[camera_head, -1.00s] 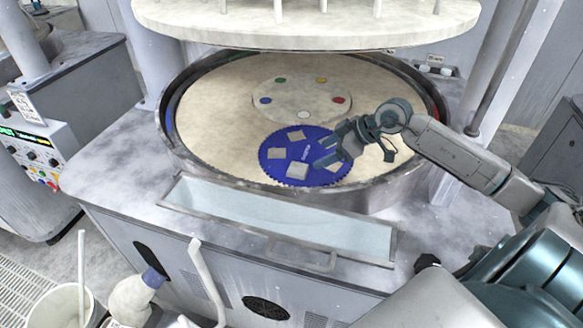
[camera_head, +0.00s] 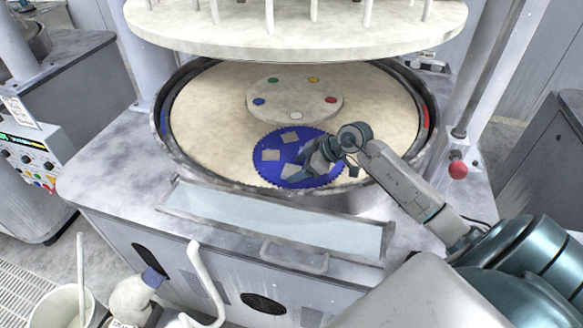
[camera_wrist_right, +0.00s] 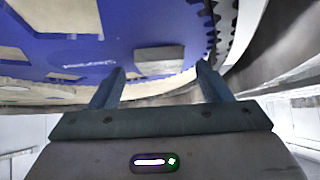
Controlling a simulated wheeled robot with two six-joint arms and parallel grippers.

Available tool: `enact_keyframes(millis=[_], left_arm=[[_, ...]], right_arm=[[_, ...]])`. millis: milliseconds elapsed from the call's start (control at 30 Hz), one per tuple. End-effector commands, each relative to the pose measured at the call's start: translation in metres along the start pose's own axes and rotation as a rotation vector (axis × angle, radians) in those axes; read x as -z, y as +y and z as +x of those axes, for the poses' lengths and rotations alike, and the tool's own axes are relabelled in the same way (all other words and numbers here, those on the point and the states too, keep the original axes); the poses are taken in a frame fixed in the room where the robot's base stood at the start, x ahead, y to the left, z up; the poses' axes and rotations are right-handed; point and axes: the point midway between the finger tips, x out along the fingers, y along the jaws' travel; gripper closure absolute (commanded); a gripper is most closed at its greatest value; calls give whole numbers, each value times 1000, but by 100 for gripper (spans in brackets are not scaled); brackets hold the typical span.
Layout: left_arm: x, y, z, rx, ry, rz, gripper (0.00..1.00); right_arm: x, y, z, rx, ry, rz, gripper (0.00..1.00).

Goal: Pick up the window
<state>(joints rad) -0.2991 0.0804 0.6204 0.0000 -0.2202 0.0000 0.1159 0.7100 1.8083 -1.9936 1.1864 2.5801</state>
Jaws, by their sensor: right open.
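A blue toothed carrier disc (camera_head: 262,170) lies on the beige platen, with several square grey-beige patches in it. The square at its near edge (camera_head: 291,171) looks like a raised, thin block, the window; it also shows in the right wrist view (camera_wrist_right: 160,60) as a grey square near the disc's teeth. My right gripper (camera_head: 306,162) is low over the disc beside this window and covers part of the disc. In the wrist view its two fingers (camera_wrist_right: 160,72) are apart, with the window seen between and beyond their tips. I cannot tell contact. My left gripper is not in view.
The round platen (camera_head: 210,110) has a raised metal rim around it. A centre hub (camera_head: 295,98) with coloured dots stands behind the disc. A large upper plate (camera_head: 300,32) hangs above.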

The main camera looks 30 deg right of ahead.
Motion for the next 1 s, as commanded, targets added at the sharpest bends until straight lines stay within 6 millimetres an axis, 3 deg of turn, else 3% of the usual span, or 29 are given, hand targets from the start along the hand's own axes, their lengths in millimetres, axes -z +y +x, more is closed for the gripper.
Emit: enact_keyframes(millis=[200,467,700,1000], left_arm=[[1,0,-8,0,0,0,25],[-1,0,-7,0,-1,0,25],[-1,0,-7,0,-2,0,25],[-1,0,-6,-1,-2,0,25]], right_arm=[[1,0,15,0,1,0,29],[-2,0,17,1,-3,0,29],[-3,0,18,1,-6,1,78],[-4,0,18,2,-7,2,80]])
